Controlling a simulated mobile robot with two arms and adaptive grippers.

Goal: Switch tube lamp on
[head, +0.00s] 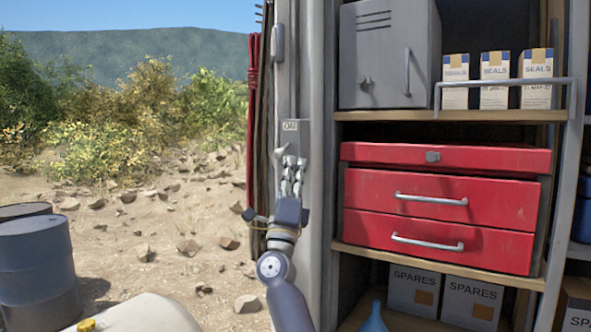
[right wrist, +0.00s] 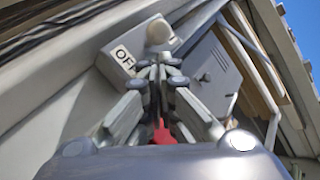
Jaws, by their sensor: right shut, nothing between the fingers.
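A grey switch box (head: 290,138) with an "ON" label is fixed to the upright post left of the shelves. In the right wrist view the switch box (right wrist: 115,47) shows an "OFF" label, partly covered by my fingers, and a pale round knob (right wrist: 159,32). My right gripper (head: 291,166) is shut and empty, its fingers pointing up at the lower part of the box. In the right wrist view the fingertips (right wrist: 158,68) are just below the knob; I cannot tell whether they touch. I cannot make out a tube lamp. My left gripper is out of view.
Right of the post are shelves with a grey metal cabinet (head: 389,55), a red drawer chest (head: 445,208), seals boxes (head: 495,80) and spares boxes (head: 472,300). A red rope (head: 252,110) hangs left of the post. Blue drums (head: 36,268) stand at lower left on open ground.

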